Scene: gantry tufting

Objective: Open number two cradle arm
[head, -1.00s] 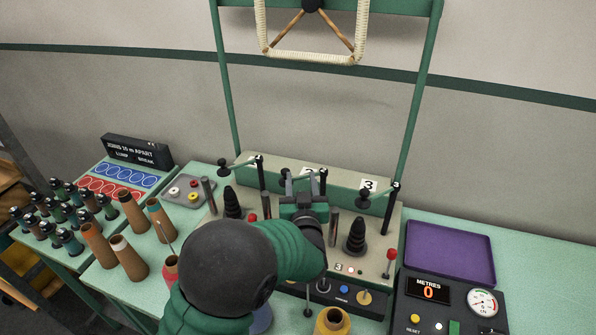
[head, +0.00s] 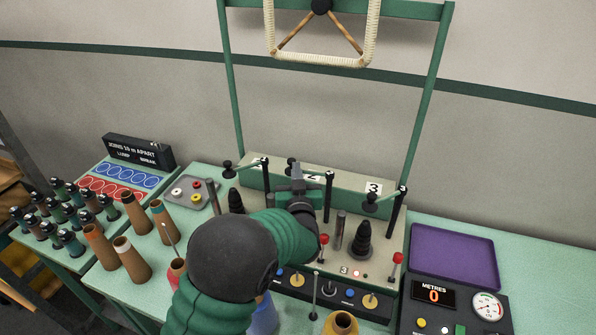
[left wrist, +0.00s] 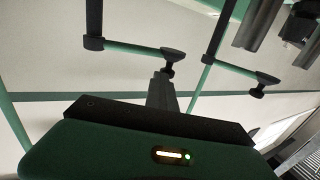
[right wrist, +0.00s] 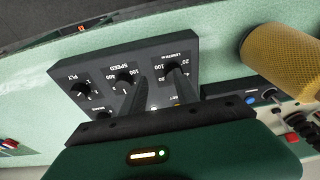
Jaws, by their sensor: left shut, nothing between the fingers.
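The number two cradle arm is a thin green bar on a black post (head: 328,190), with a black knob (head: 291,162) at its free end. The bar is partly hidden by my left gripper (head: 296,172), which is shut and empty close beside the knob. In the left wrist view my shut left fingers (left wrist: 161,90) point up just below the black-knobbed end of a green arm (left wrist: 130,48); whether they touch cannot be told. My right gripper (right wrist: 155,85) is open in the right wrist view, before a grey dial box (right wrist: 125,75), and is outside the head view.
The number one arm's knob (head: 227,166) and the number three arm's knob (head: 369,200) stand either side. Black cones (head: 362,241) and red-topped levers (head: 397,260) rise from the bench front. A yellow cone (right wrist: 285,60) is near my right gripper.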

